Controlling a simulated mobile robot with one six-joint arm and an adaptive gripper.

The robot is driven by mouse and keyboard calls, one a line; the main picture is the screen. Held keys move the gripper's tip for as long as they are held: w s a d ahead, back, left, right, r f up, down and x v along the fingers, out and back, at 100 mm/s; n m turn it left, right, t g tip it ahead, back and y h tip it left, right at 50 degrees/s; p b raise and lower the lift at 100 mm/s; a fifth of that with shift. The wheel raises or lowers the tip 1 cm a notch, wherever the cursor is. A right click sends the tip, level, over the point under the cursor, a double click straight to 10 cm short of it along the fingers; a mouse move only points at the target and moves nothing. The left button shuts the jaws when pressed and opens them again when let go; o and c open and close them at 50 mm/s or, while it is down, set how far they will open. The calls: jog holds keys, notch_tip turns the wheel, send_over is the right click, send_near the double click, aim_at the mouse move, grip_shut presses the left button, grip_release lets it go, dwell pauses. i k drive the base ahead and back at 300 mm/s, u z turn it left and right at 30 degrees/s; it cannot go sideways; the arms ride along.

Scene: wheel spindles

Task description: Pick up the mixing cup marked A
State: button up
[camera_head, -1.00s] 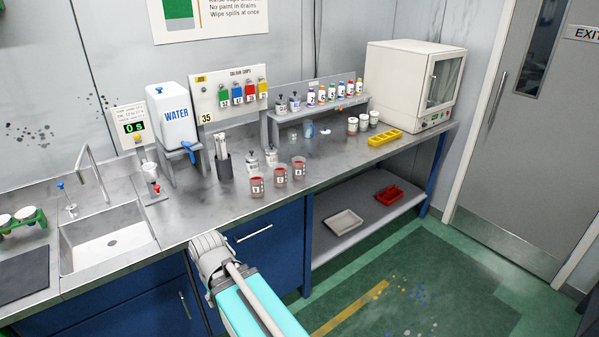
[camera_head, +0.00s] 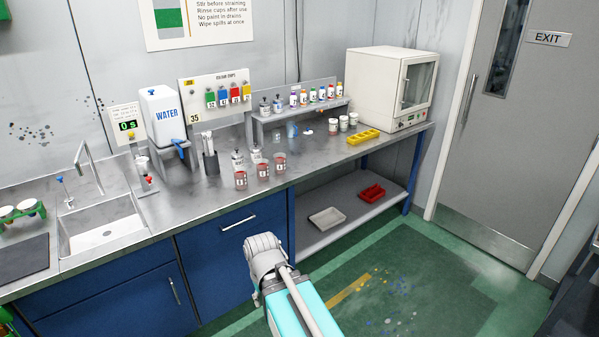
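Three small clear mixing cups with reddish bands and white labels stand upright in a row near the front edge of the steel counter: a left cup (camera_head: 240,180), a middle cup (camera_head: 263,170) and a right cup (camera_head: 280,162). Their letters are too small to read surely, so I cannot tell which is marked A. My arm shows at the lower middle, a grey joint above a turquoise link, in front of the blue cabinets and below the counter top. My gripper's fingers do not show. The cups stand free, apart from my arm.
Just behind the cups are labelled bottles (camera_head: 238,160) and a dark tool holder (camera_head: 210,157). A sink (camera_head: 100,230) and water tank (camera_head: 165,118) are to the left. A yellow tray (camera_head: 363,137) and white oven (camera_head: 390,90) are to the right. Counter in front of the cups is narrow; floor is open.

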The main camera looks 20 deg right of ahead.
aim_at(280, 164)
jog(key=z, duration=0.3)
jog(key=k, duration=0.7)
jog(key=z, duration=0.65)
jog(key=i, duration=1.65)
jog(key=u, duration=0.3)
jog(key=i, duration=0.7)
jog(key=u, duration=0.5)
